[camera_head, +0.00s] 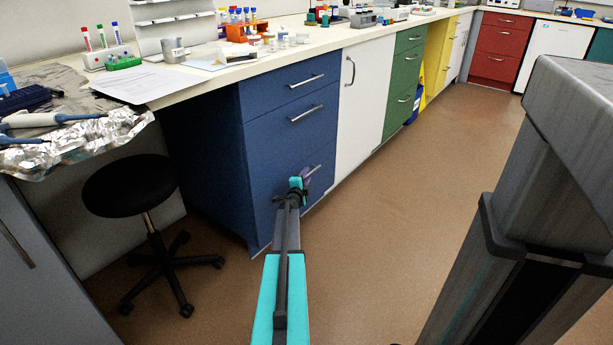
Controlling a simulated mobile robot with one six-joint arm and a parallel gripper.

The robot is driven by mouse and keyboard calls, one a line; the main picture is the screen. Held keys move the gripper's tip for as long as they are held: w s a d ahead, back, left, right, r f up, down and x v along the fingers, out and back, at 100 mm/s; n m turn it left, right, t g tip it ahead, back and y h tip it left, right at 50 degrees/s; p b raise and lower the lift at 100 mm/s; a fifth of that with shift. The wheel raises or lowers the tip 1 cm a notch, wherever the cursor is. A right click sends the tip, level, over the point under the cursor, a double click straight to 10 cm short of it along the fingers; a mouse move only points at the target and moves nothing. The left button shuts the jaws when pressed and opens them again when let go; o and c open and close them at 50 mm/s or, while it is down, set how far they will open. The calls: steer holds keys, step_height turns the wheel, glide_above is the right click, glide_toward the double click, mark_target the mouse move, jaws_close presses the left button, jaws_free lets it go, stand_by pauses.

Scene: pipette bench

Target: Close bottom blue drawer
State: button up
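The blue drawer cabinet (205,140) stands under the counter, left of the middle. Its top and middle drawers look flush. The bottom blue drawer (268,185) has a metal bar handle (315,169). I see no clear gap around its front, but my arm covers part of it, so I cannot tell if it stands slightly out. My gripper (303,181), at the end of my grey and teal arm, is right in front of this drawer at handle height, overlapping the handle in view. I cannot tell whether it touches the handle or whether its fingers are open.
A black stool (130,186) stands left of the blue cabinet. A white cabinet (362,98) and green drawers (401,85) are to the right. Tube racks and paper lie on the counter. The brown floor (400,200) right of my arm is clear.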

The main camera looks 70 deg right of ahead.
steer(key=a+r+p, duration=0.1)
steer(key=a+p, duration=0.1)
steer(key=a, duration=1)
steer(key=shift+s+a+p, duration=0.25)
steer(key=shift+s+p, duration=0.05)
steer(key=shift+p, duration=0.1)
stand_by(0.3)
